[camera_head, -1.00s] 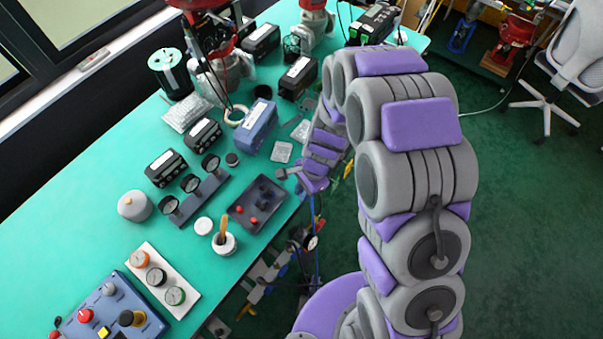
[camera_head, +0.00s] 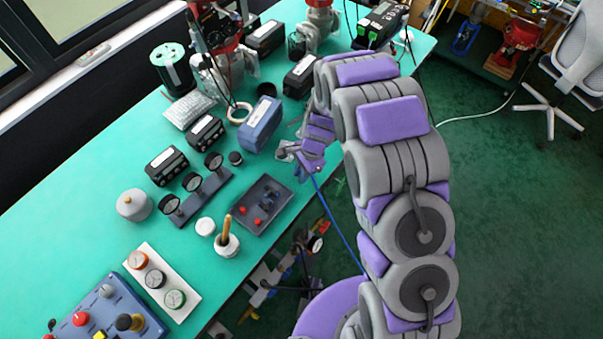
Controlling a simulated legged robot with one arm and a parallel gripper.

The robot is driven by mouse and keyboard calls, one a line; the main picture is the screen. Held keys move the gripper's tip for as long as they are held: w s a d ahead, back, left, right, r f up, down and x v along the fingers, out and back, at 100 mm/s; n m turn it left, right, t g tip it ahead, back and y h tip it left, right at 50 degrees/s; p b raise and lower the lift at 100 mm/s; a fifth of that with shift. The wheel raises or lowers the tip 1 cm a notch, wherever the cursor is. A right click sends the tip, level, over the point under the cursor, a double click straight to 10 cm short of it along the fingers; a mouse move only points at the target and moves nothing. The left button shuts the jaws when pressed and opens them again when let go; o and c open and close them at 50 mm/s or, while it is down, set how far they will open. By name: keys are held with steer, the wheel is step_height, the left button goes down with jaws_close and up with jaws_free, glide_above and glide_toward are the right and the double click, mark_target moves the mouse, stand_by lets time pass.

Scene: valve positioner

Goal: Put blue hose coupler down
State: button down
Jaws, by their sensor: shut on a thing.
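My gripper (camera_head: 285,152) is over the right edge of the green bench, beyond the dark grey tray. It is small in the view and shut. The blue hose (camera_head: 340,225) starts at the gripper and runs down past the bench edge toward the floor. The blue hose coupler at its end is in my gripper, mostly hidden by the fingers. I cannot tell whether it touches the bench.
The dark grey tray (camera_head: 240,219) with red and dark small parts lies nearer on the bench (camera_head: 85,225). A blue-grey box (camera_head: 260,124) stands just left of the gripper. A white pot with a brush (camera_head: 227,243) is nearer. Bare bench lies between the tray and the box.

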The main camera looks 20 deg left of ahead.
steer(key=shift+a, duration=0.1)
steer(key=c, duration=1)
jaws_free()
steer(key=shift+d+r, duration=0.1)
steer(key=shift+d, duration=0.35)
steer(key=shift+a, duration=0.15)
steer(key=shift+a, duration=0.1)
